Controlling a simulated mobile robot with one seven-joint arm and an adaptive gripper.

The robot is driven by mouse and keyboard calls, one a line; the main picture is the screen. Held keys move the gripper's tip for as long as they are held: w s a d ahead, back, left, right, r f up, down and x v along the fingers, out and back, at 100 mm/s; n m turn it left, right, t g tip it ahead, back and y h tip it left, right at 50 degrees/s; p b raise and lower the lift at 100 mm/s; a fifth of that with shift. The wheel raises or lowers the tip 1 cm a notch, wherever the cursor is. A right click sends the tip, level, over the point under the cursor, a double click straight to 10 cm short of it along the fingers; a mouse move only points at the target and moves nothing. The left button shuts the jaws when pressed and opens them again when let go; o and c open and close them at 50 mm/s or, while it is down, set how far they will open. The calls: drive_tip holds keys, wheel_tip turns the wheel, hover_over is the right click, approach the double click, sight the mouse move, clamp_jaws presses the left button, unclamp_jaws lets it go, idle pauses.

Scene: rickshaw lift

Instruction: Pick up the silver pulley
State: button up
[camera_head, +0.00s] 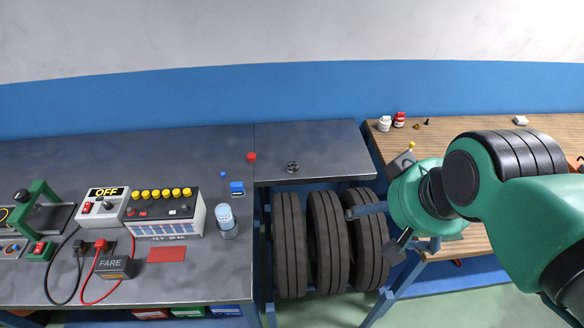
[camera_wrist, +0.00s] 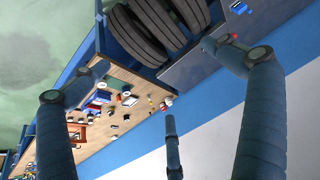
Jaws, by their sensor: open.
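The silver pulley looks like the small dark-silver round piece (camera_head: 292,167) lying on the grey bench section above the tyres in the head view. I cannot make it out in the wrist view, where a finger covers part of that bench. My gripper (camera_head: 378,205) is at the right of the head view, in front of the tyres and the wooden table's edge. It is apart from the pulley and to its right. In the wrist view my gripper (camera_wrist: 155,85) has its fingers spread wide with nothing between them.
Several tyres (camera_head: 325,240) stand under the grey bench (camera_head: 330,140). A wooden table (camera_head: 460,125) with small bottles is at right. The bench around the pulley is clear.

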drive_tip(key=c, duration=1.1)
drive_tip(key=shift+r, duration=0.1)
drive_tip(key=w+a+r+m+g+p, duration=0.1)
drive_tip(key=w+r, duration=0.1)
drive_tip(key=w, duration=0.6)
drive_tip(key=w+a+r+m+p, duration=0.1)
drive_tip(key=w+r+p, duration=0.15)
drive_tip(key=w, duration=0.55)
drive_tip(key=w+a+f+m+g+p, duration=0.1)
drive_tip(key=w+a+f+g+p, duration=0.15)
drive_tip(key=w, duration=1.45)
drive_tip(key=w+a+f+m+p, duration=0.2)
drive_tip(key=w+a+f, duration=0.2)
drive_tip(key=w+f, duration=0.95)
drive_tip(key=w+a+f+p, duration=0.1)
drive_tip(key=w+f, duration=0.2)
drive_tip(key=f, duration=0.2)
drive_tip(key=w+a+f+m+g, duration=0.1)
drive_tip(key=w+f, duration=0.3)
drive_tip(key=f, duration=0.2)
drive_tip(key=w+a+f+m+g+p, duration=0.1)
drive_tip(key=w+a+f, duration=0.1)
drive_tip(key=f, duration=0.4)
drive_tip(key=shift+w+a+f+p, duration=0.1)
drive_tip(key=shift+w+p, duration=0.2)
drive_tip(key=shift+w, duration=0.5)
